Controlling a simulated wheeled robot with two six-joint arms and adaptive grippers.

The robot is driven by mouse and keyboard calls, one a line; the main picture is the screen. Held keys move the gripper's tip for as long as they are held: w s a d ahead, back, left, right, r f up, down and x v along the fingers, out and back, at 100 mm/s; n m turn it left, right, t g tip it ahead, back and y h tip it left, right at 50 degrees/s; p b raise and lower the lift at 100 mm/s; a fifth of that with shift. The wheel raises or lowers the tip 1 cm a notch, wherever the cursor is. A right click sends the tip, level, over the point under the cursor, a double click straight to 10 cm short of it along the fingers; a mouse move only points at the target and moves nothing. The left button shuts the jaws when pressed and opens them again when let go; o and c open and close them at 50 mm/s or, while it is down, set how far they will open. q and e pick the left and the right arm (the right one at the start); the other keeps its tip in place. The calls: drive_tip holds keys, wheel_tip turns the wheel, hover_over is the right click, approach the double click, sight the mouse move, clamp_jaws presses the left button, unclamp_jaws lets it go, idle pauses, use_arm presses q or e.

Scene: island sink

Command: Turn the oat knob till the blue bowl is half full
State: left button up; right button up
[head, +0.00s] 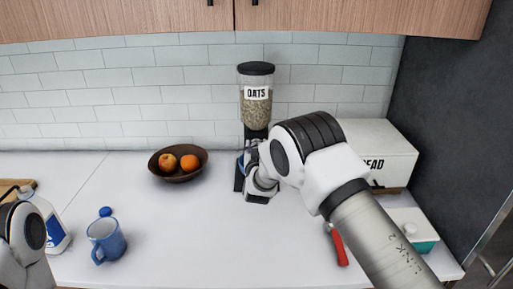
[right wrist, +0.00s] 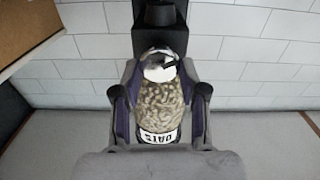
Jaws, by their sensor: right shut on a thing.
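The oat dispenser (head: 257,105) stands against the tiled wall, with a clear hopper of oats, a black lid and an OATS label. In the right wrist view its hopper (right wrist: 160,98) appears upside down. My right gripper (head: 254,162) is at the dispenser front, below the hopper. In the right wrist view its fingers are shut on the pale round oat knob (right wrist: 160,67), one on each side. My left gripper is out of view.
A brown bowl (head: 177,174) with fruit stands left of the dispenser. A blue mug (head: 107,242) and a white bottle (head: 52,226) are at the front left. A bread box (head: 378,143), a red-handled tool (head: 337,246) and a teal-and-white container (head: 415,228) are on the right.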

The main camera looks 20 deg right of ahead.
drive_tip(key=shift+f+m+b, duration=0.25)
drive_tip(key=shift+m+b, duration=0.65)
drive_tip(key=shift+b, duration=0.3)
drive_tip(key=m+b, duration=0.7)
drive_tip(key=shift+d, duration=0.15)
drive_tip(key=shift+r+m+b, duration=0.1)
drive_tip(key=shift+m+b, duration=1.3)
drive_tip(key=shift+b, duration=0.05)
drive_tip(key=shift+r, duration=0.1)
